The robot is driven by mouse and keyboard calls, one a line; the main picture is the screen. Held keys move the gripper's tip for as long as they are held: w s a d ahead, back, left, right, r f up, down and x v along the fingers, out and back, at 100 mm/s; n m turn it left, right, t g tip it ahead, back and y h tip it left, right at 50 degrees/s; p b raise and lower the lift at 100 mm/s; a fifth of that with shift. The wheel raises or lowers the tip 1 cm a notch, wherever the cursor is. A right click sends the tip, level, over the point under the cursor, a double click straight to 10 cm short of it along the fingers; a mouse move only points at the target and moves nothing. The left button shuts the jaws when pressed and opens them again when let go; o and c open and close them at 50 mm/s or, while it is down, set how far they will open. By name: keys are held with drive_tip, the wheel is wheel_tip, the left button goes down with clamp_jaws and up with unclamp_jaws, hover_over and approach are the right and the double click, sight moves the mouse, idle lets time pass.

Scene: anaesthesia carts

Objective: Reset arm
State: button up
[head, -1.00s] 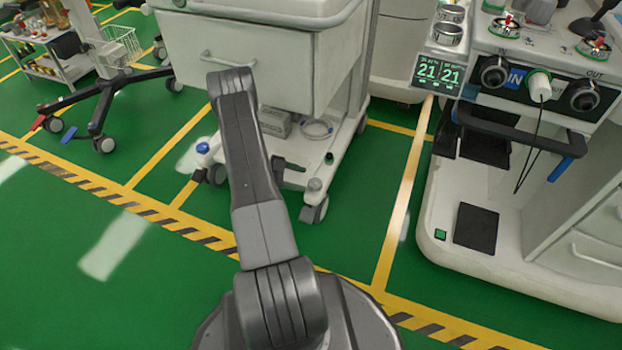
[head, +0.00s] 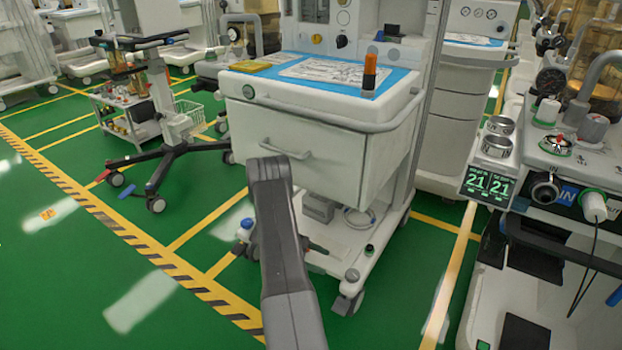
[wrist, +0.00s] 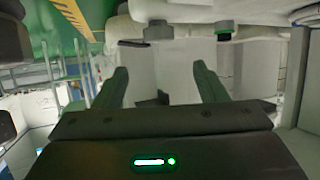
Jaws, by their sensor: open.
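My arm rises from the bottom middle of the head view, in front of the white anaesthesia cart (head: 315,150). Its far end hides part of the cart's drawer front and lower shelf. My gripper (wrist: 162,84) shows in the wrist view with its two dark green fingers spread apart. Nothing is between the fingers; a pale, blurred surface lies beyond them. In the head view the fingers cannot be made out.
An orange-topped bottle (head: 369,75) and a yellow item (head: 250,66) are on the cart's blue top. A second machine with a display (head: 488,184) stands close on the right. A wheeled stand (head: 165,130) is at left. Green floor (head: 60,290) is clear at lower left.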

sight(353, 273)
drive_tip(key=b+x, duration=0.3)
drive_tip(key=x, duration=0.9)
drive_tip(key=shift+s+d+f+b, duration=0.1)
drive_tip(key=shift+d+f+b, duration=0.2)
drive_tip(key=shift+f+b, duration=0.05)
drive_tip(key=shift+a+r, duration=0.1)
